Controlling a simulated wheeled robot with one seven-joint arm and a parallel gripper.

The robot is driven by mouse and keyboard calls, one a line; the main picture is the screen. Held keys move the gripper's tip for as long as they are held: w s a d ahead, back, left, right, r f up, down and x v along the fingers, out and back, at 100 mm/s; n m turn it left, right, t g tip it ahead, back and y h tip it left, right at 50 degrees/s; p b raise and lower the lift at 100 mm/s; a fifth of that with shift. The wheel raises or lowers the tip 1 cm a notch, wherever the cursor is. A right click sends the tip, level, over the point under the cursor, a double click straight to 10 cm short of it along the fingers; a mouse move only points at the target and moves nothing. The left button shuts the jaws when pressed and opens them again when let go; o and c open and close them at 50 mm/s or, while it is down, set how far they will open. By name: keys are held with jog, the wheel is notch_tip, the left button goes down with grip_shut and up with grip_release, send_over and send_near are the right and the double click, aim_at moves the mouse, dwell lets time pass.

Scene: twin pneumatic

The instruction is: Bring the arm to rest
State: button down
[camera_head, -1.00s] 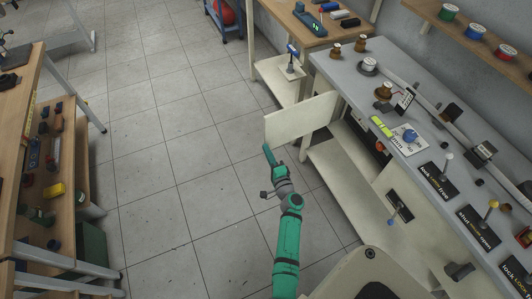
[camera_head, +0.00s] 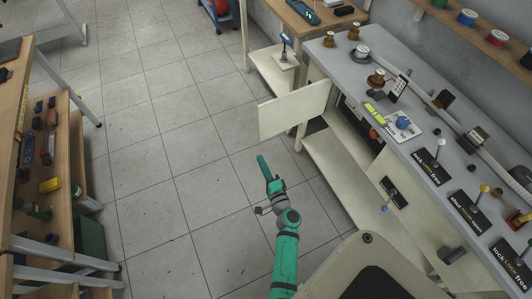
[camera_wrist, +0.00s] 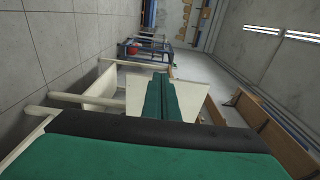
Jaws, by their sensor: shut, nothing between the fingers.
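My arm is green and grey and reaches up from the bottom of the head view. My gripper (camera_head: 263,166) is shut and empty, held over the tiled floor, left of the workbench and apart from it. In the wrist view my gripper (camera_wrist: 160,90) shows as two green fingers pressed together with nothing between them. An open cream cabinet door (camera_head: 293,110) stands beyond the gripper in the head view. In the wrist view a pale panel lies behind the fingertips.
A grey-topped workbench (camera_head: 345,75) with levers, labels and spools runs along the right. A wooden shelf unit (camera_head: 62,150) with small parts stands at the left. A wall shelf (camera_head: 480,35) holds spools. The tiled floor (camera_head: 165,150) between them is clear.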

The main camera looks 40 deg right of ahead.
jog(key=s+a+f+n+g+y, duration=0.15)
jog(key=s+a+n, duration=0.45)
jog(key=a, duration=0.6)
jog(key=s+a+f+n+g+y, duration=0.1)
jog(key=s+a+f+n+g, duration=0.15)
jog(key=s+a, duration=0.8)
jog(key=s+a+r+n+t+y, duration=0.1)
jog(key=s+a+r+n, duration=0.2)
jog(key=r, duration=0.4)
jog(key=s+a+r+n+y, duration=0.1)
jog(key=s+a+r+n, duration=0.3)
jog(key=a+r+n, duration=0.2)
jog(key=s+a+r+n+t+y, duration=0.1)
jog(key=s+a+r+n, duration=0.3)
jog(key=r, duration=0.4)
jog(key=shift+a+r+n+t+y, duration=0.25)
jog(key=shift+n+t+y, duration=0.1)
jog(key=shift+y, duration=0.1)
jog(key=shift+d, duration=0.1)
